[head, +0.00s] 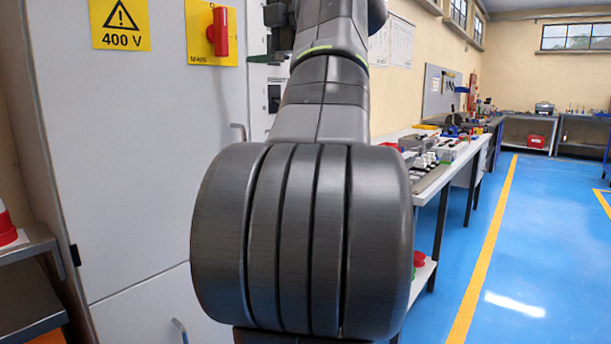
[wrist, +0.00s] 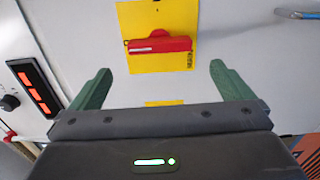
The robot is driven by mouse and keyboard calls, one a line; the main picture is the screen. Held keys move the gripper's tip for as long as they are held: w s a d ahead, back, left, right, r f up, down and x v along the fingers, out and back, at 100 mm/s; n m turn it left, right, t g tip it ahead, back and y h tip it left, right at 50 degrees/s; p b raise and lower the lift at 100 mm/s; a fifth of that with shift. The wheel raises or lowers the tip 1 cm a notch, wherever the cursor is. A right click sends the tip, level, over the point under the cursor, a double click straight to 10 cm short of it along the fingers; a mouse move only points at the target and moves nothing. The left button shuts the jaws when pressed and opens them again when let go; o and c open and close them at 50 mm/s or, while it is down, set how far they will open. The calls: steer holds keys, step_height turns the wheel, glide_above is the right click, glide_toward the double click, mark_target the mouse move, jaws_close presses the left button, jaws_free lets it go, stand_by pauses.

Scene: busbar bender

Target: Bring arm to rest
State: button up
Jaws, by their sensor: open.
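My arm fills the middle of the head view, its large dark joint in front. My gripper (wrist: 155,82) shows in the wrist view with its two green fingers spread wide and nothing between them. It faces the grey cabinet front. A red rotary switch handle (wrist: 160,44) on a yellow plate (wrist: 132,20) lies just beyond the fingertips, apart from them. The same red handle (head: 219,32) shows upright on its yellow plate in the head view.
The grey cabinet (head: 140,180) stands close on the left, with a yellow 400 V sign (head: 120,24). A workbench (head: 432,186) with parts runs along the wall at right. The blue floor (head: 525,250) at right is clear. A shelf (head: 27,246) stands at far left.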

mark_target(225, 32)
steer(key=v, duration=0.4)
steer(key=x, duration=1.3)
steer(key=shift+w+a+r+p, duration=0.2)
steer(key=shift+a+p, duration=0.05)
steer(key=shift+p, duration=0.15)
steer(key=shift+s+d+r+m+p, duration=0.1)
steer(key=shift+s+d+m+p, duration=0.05)
steer(key=shift+m+p, duration=1.65)
steer(key=shift+m, duration=0.2)
steer(key=m+p, duration=0.3)
steer(key=p, duration=0.2)
steer(key=shift+m, duration=0.3)
steer(key=m+p, duration=0.3)
steer(key=p, duration=0.3)
steer(key=m+p, duration=0.1)
steer(key=p, duration=0.2)
steer(key=shift+m+p, duration=0.4)
steer(key=shift+m+p, duration=0.5)
steer(key=shift+p, duration=0.7)
steer(key=shift+f, duration=0.35)
